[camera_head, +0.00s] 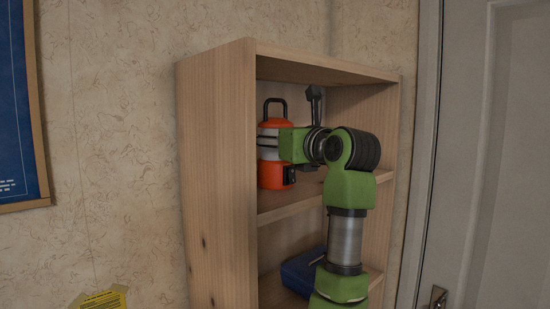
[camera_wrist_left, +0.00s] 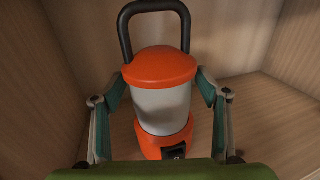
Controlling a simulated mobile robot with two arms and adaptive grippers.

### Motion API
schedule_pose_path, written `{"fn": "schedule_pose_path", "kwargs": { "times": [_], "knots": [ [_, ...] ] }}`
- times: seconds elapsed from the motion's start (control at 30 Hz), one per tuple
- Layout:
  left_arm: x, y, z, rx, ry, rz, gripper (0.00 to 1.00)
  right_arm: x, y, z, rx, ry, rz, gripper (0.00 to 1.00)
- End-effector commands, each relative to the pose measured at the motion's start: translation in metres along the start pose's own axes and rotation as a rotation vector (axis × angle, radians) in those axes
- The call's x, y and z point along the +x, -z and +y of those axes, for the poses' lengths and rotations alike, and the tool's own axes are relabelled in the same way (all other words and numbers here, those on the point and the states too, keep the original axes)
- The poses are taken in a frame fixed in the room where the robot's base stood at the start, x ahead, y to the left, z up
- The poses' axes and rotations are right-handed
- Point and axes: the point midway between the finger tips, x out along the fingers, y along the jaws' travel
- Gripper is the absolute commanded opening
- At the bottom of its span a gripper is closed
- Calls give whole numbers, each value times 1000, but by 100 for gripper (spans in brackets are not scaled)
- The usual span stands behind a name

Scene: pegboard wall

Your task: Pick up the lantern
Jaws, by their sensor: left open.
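The lantern (camera_head: 272,174) is orange with a pale middle and a black handle, and stands upright on the upper shelf of a wooden shelf unit. In the left wrist view the lantern (camera_wrist_left: 162,108) fills the centre, with its handle arching above the orange cap and a dark switch on its base. My left gripper (camera_wrist_left: 161,88) is open, with one finger on each side of the lantern; I cannot tell whether either touches it. In the head view my green arm hides part of the lantern's right side. My right gripper is in neither view.
The wooden shelf unit (camera_head: 218,180) encloses the lantern with side walls, a top and a back. A blue case (camera_head: 301,270) lies on the lower shelf behind my arm. A grey door (camera_head: 500,150) is at the right, and a blue framed board (camera_head: 15,110) hangs at the left.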

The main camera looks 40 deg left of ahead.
Motion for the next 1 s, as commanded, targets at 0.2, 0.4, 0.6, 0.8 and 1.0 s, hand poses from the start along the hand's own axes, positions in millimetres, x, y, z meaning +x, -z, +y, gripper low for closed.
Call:
{"fn": "schedule_pose_path", "kwargs": {
  "times": [0.2, 0.4, 0.6, 0.8, 1.0],
  "knots": [
    [1, 1, -1, 0, 2, 0, 68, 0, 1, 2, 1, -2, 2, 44],
    [0, 1, -1, 0, 2, 0, 16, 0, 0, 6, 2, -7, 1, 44],
    [0, -2, 0, -2, 1, -7, 0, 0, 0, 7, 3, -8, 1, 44],
    [0, -3, 0, -1, 1, -6, 0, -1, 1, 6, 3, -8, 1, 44],
    [-2, -11, 0, -2, 0, -6, 0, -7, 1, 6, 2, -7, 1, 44]
  ]
}}
